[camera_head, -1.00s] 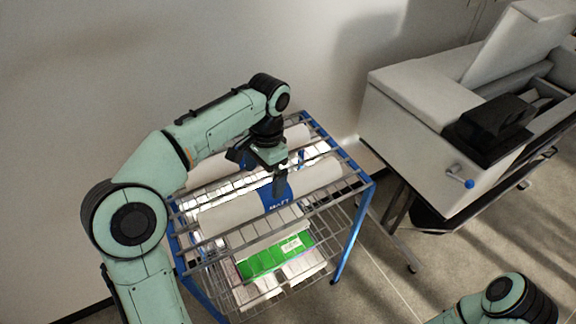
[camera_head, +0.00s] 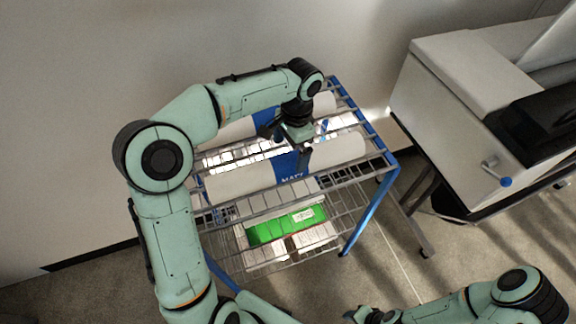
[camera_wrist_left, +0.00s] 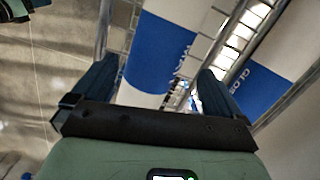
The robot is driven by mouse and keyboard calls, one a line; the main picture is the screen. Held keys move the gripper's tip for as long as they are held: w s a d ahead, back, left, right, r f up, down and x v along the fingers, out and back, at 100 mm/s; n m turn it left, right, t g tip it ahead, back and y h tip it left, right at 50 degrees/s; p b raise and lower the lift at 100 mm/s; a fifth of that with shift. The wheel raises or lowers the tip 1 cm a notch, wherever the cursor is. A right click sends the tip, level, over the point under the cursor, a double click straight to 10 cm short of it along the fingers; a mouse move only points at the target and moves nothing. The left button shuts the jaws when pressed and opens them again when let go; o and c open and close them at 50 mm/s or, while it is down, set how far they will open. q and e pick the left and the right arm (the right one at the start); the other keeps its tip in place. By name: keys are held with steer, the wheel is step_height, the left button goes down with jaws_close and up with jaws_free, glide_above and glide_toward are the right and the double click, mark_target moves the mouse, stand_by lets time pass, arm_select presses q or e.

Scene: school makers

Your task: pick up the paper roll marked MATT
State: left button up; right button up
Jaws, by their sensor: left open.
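The MATT paper roll (camera_head: 287,166) is white with a blue band and lies across the top of a wire rack. The second roll, also white with a blue band (camera_wrist_left: 257,88), lies parallel behind it; its lettering starts "GLO". My left gripper (camera_head: 287,145) is open, pointing down over the MATT roll's blue band. In the left wrist view, the MATT roll (camera_wrist_left: 160,50) shows between the open fingers (camera_wrist_left: 154,88), with nothing gripped. Whether the fingers touch it cannot be told. My right gripper (camera_head: 369,315) is partly visible at the bottom edge, its jaws unclear.
The blue-framed wire rack (camera_head: 372,205) has crossbars close to the rolls. Its lower shelf holds a green box (camera_head: 282,228) and several white boxes. A large grey machine (camera_head: 450,115) stands to the right. A wall is close behind the rack.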

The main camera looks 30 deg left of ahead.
mark_target(289, 157)
arm_select(q)
steer(key=f, duration=0.4)
steer(key=shift+s+a+f, duration=0.1)
steer(key=shift+s+f, duration=0.2)
steer(key=shift+s, duration=0.1)
arm_select(e)
steer(key=shift+s+f, duration=0.35)
arm_select(q)
steer(key=shift+c, duration=0.3)
steer(key=shift+r, duration=0.15)
steer(key=c, duration=1.6)
steer(key=shift+w+r, duration=0.1)
